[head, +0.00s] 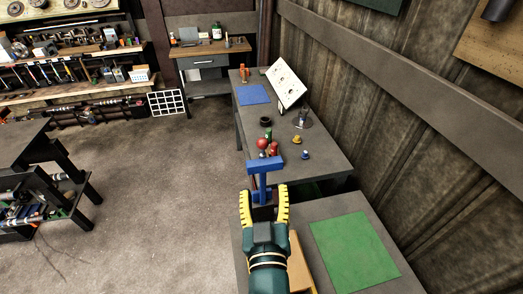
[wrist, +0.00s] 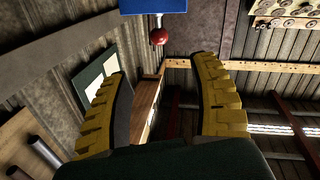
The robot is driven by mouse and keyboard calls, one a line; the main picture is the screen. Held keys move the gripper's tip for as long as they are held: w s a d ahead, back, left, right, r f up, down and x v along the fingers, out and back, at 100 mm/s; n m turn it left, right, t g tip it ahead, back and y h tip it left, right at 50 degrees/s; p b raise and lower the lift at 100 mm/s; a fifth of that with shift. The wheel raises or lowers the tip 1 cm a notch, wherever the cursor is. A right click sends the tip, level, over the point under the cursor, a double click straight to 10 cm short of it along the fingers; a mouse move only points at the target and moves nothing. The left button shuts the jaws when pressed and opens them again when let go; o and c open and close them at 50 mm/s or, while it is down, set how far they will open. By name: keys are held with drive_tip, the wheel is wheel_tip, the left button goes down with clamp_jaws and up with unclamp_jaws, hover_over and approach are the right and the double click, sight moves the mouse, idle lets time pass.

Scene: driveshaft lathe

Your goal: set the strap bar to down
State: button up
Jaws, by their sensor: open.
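A blue T-shaped piece (head: 265,165) stands just beyond my gripper (head: 264,190) in the head view, its crossbar above the fingertips. It is the likeliest strap bar, but I cannot tell for sure. Its lower part sits in line with the gap between my yellow fingers, and I cannot tell whether they touch. In the wrist view a blue block (wrist: 153,6) shows at the top edge, cut off by the frame, with a red knob (wrist: 158,36) on a short stem. The knob lies beyond the fingertips. My gripper (wrist: 160,65) is open, with nothing between the fingers there.
A grey table (head: 325,152) bears a white tilted panel (head: 287,83), a blue mat (head: 254,94) and several small parts. A nearer table carries a green mat (head: 354,250). A plank wall (head: 400,130) bounds the right side.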

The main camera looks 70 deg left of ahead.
sight(263, 148)
drive_tip(key=p+x, duration=0.1)
drive_tip(key=x, duration=0.7)
drive_tip(key=p+x, duration=0.1)
drive_tip(key=x, duration=0.7)
drive_tip(key=shift+r, duration=0.25)
clamp_jaws()
drive_tip(key=shift+f, duration=0.1)
